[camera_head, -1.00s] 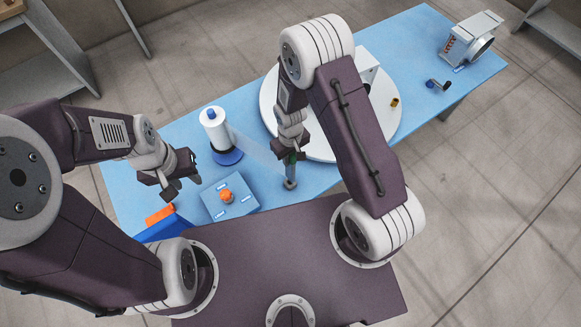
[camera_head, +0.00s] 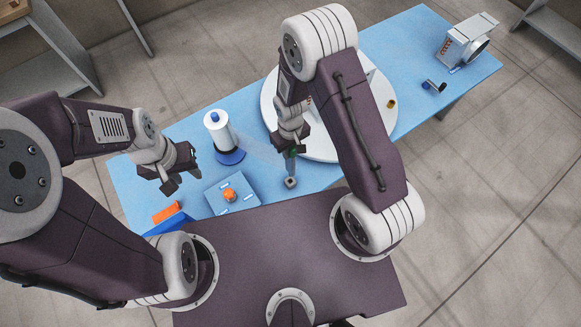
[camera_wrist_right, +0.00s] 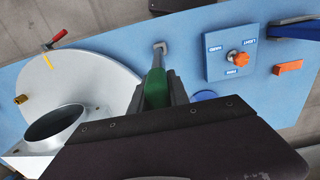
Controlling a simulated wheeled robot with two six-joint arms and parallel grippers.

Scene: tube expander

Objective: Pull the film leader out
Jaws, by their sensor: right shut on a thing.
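The film roll (camera_head: 218,132) is a white upright cylinder with a blue top on a round blue base. A faint translucent film (camera_head: 262,152) stretches from it toward my right gripper (camera_head: 292,148). My right gripper is shut on a green part (camera_wrist_right: 156,90), seen between the fingers in the right wrist view. A grey rod with a small square end (camera_wrist_right: 160,47) lies beyond it; I cannot tell whether they are one piece. The square end also shows in the head view (camera_head: 291,182). My left gripper (camera_head: 184,170) is open and empty, left of the roll.
A large white turntable (camera_head: 392,116) stands behind my right arm. A blue control box with an orange knob (camera_head: 229,194) sits in front of the roll. An orange block (camera_head: 165,212) is at the front left.

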